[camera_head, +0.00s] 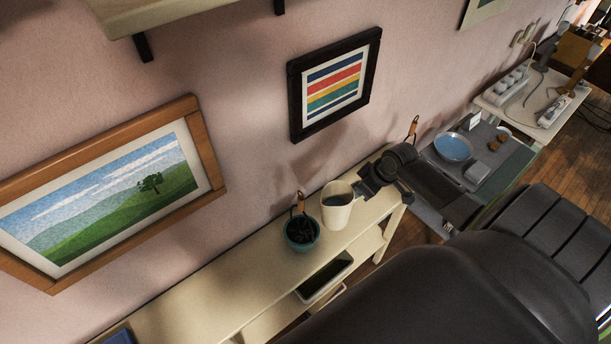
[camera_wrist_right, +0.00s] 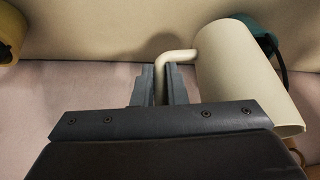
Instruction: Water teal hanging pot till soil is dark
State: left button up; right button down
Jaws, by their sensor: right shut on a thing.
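A cream mug (camera_head: 337,214) is just right of the pot, roughly upright, with a dark liquid-like surface inside. My right gripper (camera_head: 366,190) is shut on the mug's handle; the wrist view shows the fingers (camera_wrist_right: 160,88) around the handle of the mug (camera_wrist_right: 245,80). I cannot tell whether the mug touches the shelf. My left gripper is not in view.
The pale shelf (camera_head: 205,290) runs along the pink wall, its left part mostly clear. Framed pictures (camera_head: 105,195) (camera_head: 335,84) hang above. A dark tray (camera_head: 325,280) lies on a lower level. A desk with a blue bowl (camera_head: 453,147) stands right. A yellow object (camera_wrist_right: 10,35) shows in the wrist view.

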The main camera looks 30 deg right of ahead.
jog(key=s+a, duration=0.5)
jog(key=a, duration=0.1)
jog(key=shift+s, duration=0.3)
dwell(0.9)
dwell(0.7)
